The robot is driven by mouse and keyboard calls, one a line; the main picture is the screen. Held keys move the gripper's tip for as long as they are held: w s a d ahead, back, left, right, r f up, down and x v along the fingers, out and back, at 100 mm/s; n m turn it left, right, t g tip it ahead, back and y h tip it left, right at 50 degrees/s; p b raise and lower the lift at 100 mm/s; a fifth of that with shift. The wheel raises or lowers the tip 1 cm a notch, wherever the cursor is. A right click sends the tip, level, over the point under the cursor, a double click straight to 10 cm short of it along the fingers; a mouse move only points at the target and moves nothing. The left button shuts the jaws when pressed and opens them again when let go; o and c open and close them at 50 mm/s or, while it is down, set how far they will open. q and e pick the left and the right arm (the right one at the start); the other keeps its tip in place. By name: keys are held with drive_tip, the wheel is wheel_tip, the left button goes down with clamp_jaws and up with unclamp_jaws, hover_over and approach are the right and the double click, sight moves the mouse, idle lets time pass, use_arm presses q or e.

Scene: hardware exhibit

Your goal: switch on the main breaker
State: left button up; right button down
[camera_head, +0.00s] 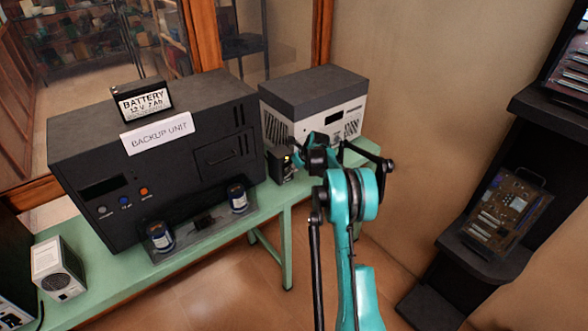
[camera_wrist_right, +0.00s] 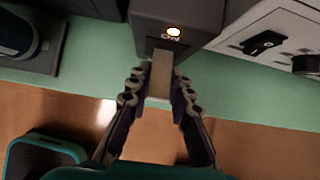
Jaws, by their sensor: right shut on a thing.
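A small dark breaker box (camera_head: 282,166) stands on the green bench, between the backup unit and a white-and-grey unit. My right gripper (camera_wrist_right: 160,94) is shut on this lever, one finger on each side. In the head view the right gripper (camera_head: 303,156) is at the box, partly hidden by its own arm. My left gripper is not in view.
The black backup unit (camera_head: 95,140) stands left, with a battery (camera_head: 140,99) on top and two dark-blue cylinders in front. The white-and-grey unit (camera_head: 345,120) is close on the right. The green bench (camera_head: 267,203) has a narrow free front edge. A dark shelf (camera_head: 462,245) stands farther right.

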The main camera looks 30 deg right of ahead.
drive_tip(key=shift+w+r+g, duration=0.1)
drive_tip(key=shift+r+g, duration=0.05)
drive_tip(key=shift+g, duration=0.25)
drive_tip(key=c, duration=1.4)
unclamp_jaws()
drive_tip(key=shift+o, duration=0.2)
drive_tip(key=v, duration=1.2)
